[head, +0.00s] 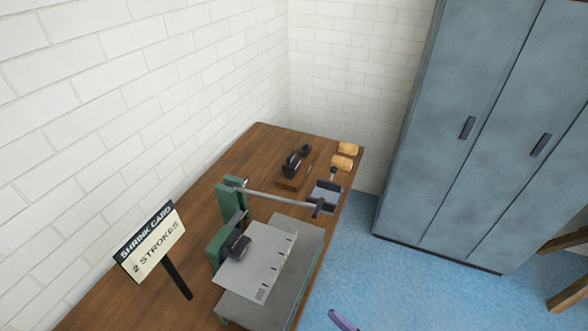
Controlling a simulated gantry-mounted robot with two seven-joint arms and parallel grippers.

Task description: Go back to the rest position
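Neither of my grippers can be made out in the head view. A small purple curved piece (342,320) shows at the bottom edge over the blue floor; I cannot tell what it belongs to. A green machine (216,245) with a long grey lever (272,197) stands on the wooden bench. A flat grey sheet (262,262) with short dark marks along its edge lies at the machine's jaw. A grey stand or tray (312,243) is below and beside the sheet.
A "SHRINK CARD 2 STROKES" sign (150,242) stands at the bench's left. A hand plane (291,171) and wooden-headed mallets (342,162) lie at the bench's far end. A blue-grey cabinet (470,130) stands right. Blue floor (420,290) is open between bench and cabinet.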

